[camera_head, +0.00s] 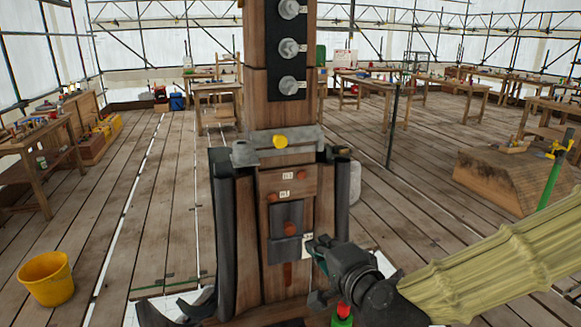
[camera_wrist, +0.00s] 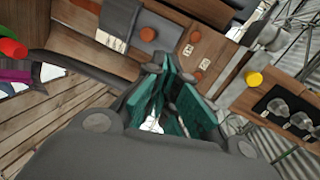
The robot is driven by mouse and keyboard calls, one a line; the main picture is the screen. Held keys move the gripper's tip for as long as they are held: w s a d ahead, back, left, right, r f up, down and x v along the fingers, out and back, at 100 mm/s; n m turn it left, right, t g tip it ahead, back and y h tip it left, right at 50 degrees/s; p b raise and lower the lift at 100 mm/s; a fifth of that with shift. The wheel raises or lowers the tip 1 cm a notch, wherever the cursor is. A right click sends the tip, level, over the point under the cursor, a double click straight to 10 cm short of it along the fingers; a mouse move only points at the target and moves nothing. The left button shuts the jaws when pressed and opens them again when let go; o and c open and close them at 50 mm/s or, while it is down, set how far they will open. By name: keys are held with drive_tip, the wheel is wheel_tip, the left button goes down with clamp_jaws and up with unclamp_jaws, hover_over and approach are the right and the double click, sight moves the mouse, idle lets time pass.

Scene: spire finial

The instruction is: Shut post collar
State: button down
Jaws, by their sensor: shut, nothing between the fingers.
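A wooden post (camera_head: 256,90) stands upright in the middle of the head view. Below the band, a dark plate (camera_head: 286,218) and a grey block (camera_head: 284,250) sit on the post's front. My gripper (camera_head: 314,243) is shut and empty, low at the post's right side by a white label. Its teal fingers (camera_wrist: 165,98) fill the wrist view's middle.
Dark upright rolls (camera_head: 222,230) flank the post's lower part. A yellow bucket (camera_head: 46,277) stands on the plank floor at left. A wooden block (camera_head: 500,180) and a green post (camera_head: 553,177) are at right. Workbenches stand farther back, with open floor between.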

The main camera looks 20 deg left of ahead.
wheel_tip(320, 180, up, 16)
drive_tip(key=s+m+t+y+p, duration=0.1)
drive_tip(key=s+t+y, duration=0.1)
drive_tip(key=t, duration=0.1)
drive_tip(key=p, duration=0.6)
approach(285, 141)
drive_tip(key=shift+m, duration=0.3)
drive_tip(key=x, duration=0.5)
drive_tip(key=shift+w, duration=0.3)
drive_tip(key=shift+x, duration=0.8)
drive_tip(key=shift+f, duration=0.15)
drive_tip(key=shift+g, duration=0.3)
drive_tip(key=shift+w+a+f+b, duration=0.1)
drive_tip(key=shift+w+a+b, duration=0.15)
drive_tip(key=shift+a+b, duration=0.2)
drive_tip(key=shift+r, duration=0.3)
